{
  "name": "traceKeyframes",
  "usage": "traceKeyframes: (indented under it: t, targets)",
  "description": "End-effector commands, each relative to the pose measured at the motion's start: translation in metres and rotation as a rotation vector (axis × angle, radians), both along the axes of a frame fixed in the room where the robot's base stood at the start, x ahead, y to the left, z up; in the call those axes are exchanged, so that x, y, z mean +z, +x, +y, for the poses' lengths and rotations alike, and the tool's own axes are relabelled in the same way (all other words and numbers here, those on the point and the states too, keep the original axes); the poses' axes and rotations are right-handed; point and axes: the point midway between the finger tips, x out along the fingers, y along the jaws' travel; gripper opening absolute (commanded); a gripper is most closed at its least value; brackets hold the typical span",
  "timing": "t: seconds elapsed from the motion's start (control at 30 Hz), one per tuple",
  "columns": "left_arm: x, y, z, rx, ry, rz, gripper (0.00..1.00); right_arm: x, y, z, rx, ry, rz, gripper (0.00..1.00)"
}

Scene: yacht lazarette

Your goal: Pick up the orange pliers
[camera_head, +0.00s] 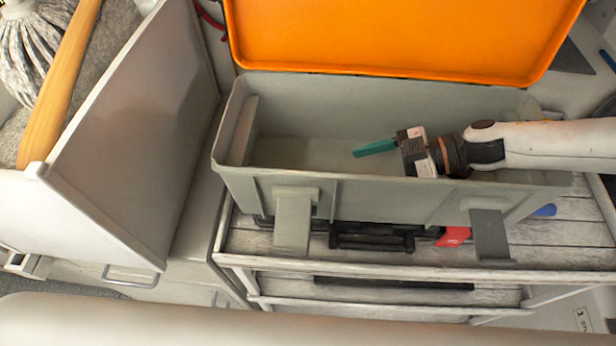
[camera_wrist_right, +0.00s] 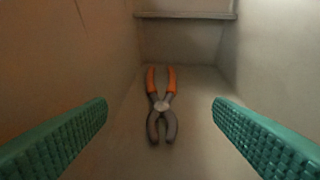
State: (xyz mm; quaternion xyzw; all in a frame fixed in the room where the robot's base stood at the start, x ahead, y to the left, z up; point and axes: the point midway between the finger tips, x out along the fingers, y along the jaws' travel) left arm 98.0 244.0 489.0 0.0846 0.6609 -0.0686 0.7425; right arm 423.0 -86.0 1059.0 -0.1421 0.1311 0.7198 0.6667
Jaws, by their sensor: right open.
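The orange pliers (camera_wrist_right: 163,104) lie on the floor of the grey toolbox, seen in the right wrist view. Their orange handles point up the picture and their dark jaws point toward the bottom. They are hidden in the head view. My right gripper (camera_head: 362,151) reaches into the toolbox (camera_head: 375,200) from the right with its green fingers pointing left. In the right wrist view its green fingers stand wide apart on either side of the pliers, with nothing between them. The pliers are ahead of the fingertips, not touched. My left gripper is not in view.
The toolbox's orange lid (camera_head: 400,35) stands open behind it. A tray ledge (camera_wrist_right: 185,15) crosses the toolbox's far end. A grey panel (camera_head: 135,130) stands to the left. The toolbox sits on a slatted shelf (camera_head: 560,240) with red, blue and black items near its front.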

Motion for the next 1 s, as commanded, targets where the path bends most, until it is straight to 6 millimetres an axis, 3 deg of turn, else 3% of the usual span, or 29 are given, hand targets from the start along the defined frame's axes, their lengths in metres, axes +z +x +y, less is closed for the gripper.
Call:
traceKeyframes:
  t: [0.1,0.2,0.37,0.6,0.73,1.0]
  targets:
    - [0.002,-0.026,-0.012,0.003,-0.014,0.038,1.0,-0.008,-0.002,0.021,0.002,0.0,0.002,0.75]
    - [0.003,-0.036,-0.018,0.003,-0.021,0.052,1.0,-0.012,-0.002,0.032,0.001,-0.001,-0.001,0.75]
    - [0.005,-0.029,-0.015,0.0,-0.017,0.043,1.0,-0.016,-0.003,0.041,-0.001,-0.001,-0.001,0.75]
    - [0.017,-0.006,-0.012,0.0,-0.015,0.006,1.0,-0.032,-0.007,0.072,0.001,-0.001,0.0,0.75]
    - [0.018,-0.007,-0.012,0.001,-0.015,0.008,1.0,-0.037,-0.008,0.083,-0.001,-0.002,-0.003,0.75]
    - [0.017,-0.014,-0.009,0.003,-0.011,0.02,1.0,-0.039,-0.007,0.084,-0.003,-0.002,-0.004,0.74]
